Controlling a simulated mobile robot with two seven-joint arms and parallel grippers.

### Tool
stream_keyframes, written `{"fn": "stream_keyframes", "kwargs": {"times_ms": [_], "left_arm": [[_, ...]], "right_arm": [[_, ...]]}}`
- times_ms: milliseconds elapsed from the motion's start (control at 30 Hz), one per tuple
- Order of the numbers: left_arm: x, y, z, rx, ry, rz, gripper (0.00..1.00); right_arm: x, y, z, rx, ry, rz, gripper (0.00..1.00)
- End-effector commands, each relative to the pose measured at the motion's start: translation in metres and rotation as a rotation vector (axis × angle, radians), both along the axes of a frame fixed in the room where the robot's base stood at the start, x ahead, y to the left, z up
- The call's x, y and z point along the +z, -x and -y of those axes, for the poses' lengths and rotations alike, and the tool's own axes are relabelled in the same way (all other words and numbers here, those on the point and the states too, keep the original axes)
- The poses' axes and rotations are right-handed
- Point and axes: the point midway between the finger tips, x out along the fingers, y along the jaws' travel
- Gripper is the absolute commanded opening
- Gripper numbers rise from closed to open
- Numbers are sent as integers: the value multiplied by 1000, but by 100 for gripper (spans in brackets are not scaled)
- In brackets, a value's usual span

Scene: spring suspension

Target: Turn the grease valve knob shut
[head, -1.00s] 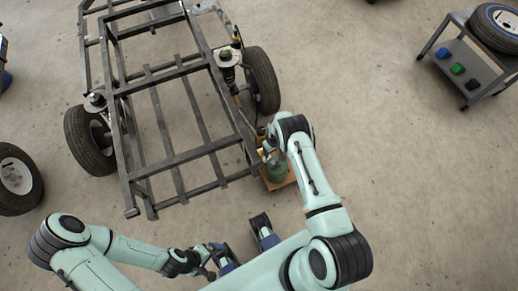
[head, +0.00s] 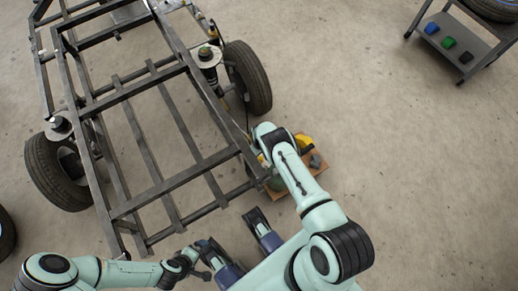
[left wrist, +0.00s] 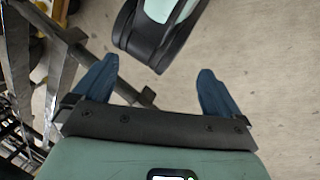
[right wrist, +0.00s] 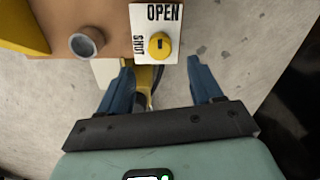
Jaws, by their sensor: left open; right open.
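The yellow grease valve knob (right wrist: 160,45) shows in the right wrist view, with a short dark mark on its face. It sits on a white plate (right wrist: 143,18) lettered OPEN along the top and SHUT down the left side. The dark mark looks upright, toward the OPEN side. My right gripper (right wrist: 160,64) is open and empty, its blue fingers just below the knob in the picture and apart from it. In the head view the right arm hides the knob. My left gripper (left wrist: 160,68) is open and empty, away from the knob, with floor between its fingers.
The knob's plate is on an orange-brown board (right wrist: 95,12) with a grey cup-like cylinder (right wrist: 86,41) and a yellow block (right wrist: 20,28). A grey metal frame (head: 150,170) with wheels stands left of it. A cart (head: 466,50) is far right. Floor to the right is clear.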

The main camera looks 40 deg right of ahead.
Motion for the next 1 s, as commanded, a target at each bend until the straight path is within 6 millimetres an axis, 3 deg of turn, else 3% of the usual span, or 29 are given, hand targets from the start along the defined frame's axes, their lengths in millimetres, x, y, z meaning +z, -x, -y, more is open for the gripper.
{"fn": "stream_keyframes", "kwargs": {"times_ms": [33,100,300,500,800,833,1000], "left_arm": [[-11,-8,-4,9,-10,19,99],[-19,-19,-9,21,-24,47,99],[-36,-45,-23,50,-59,118,99],[-43,-58,-30,63,-75,152,99],[-42,-60,-31,65,-78,157,99],[-42,-60,-31,65,-78,157,99],[-42,-60,-30,64,-78,156,99]], "right_arm": [[-18,2,0,1,0,-4,65],[-33,2,0,1,1,-4,65],[-65,1,0,0,1,-2,65],[-78,0,0,-1,1,-1,65],[-78,0,0,-1,0,-1,65],[-78,0,0,-1,0,-1,62],[-78,0,0,-1,0,-1,9]]}}
